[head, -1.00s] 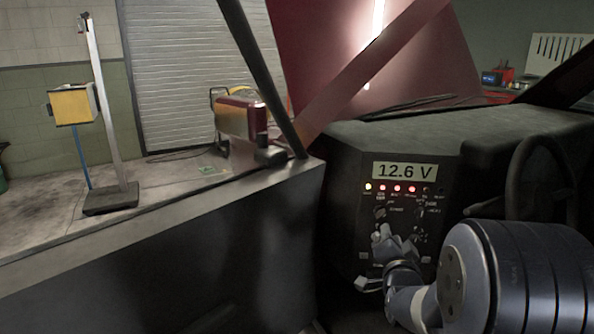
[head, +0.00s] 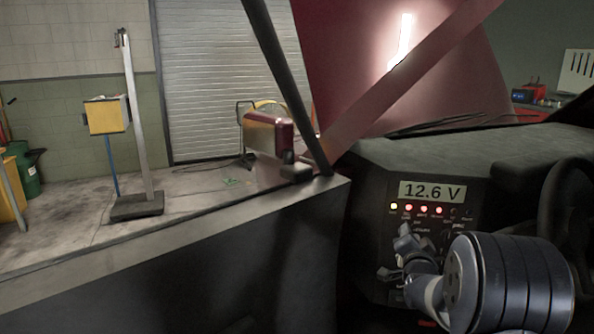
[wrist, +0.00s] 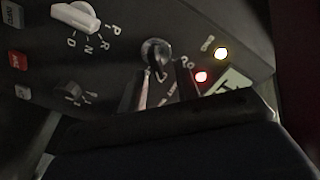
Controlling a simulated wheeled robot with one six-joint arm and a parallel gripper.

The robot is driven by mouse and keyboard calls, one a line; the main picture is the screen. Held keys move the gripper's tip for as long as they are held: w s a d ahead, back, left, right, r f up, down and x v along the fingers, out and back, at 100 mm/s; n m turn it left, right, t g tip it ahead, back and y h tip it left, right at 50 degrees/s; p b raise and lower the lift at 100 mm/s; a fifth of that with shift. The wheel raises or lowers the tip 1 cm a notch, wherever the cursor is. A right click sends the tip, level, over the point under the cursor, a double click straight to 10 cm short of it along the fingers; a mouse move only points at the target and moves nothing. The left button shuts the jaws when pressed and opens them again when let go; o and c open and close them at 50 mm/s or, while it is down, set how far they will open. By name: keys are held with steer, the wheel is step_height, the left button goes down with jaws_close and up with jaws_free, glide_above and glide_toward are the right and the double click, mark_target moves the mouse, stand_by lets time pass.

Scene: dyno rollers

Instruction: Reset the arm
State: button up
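My gripper (head: 396,254) is at the lower right of the head view, in front of the left part of the dark dashboard panel (head: 372,215). In the wrist view the panel is close and tilted. It shows a white P-R-N-D selector knob (wrist: 76,17), a dark key-like switch (wrist: 155,52), a lit yellow lamp (wrist: 221,54) and a lit red lamp (wrist: 202,77). The gripper appears apart from the panel, though the exact gap is hard to judge.
A display (head: 432,191) reads 12.6 V above a row of lamps, one yellow and several red. A steering wheel (head: 560,200) stands at the right. A dark door panel (head: 250,250) is at left. Beyond are a yellow box (head: 106,116) and a post (head: 140,120).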

steer(key=shift+s, duration=0.1)
steer(key=s+a+n+p, duration=0.3)
steer(key=s+n+p, duration=0.5)
steer(key=p, duration=0.3)
steer(key=shift+s+a+r+n, duration=0.2)
steer(key=shift+s+n, duration=0.2)
steer(key=shift+s, duration=0.5)
stand_by(1.8)
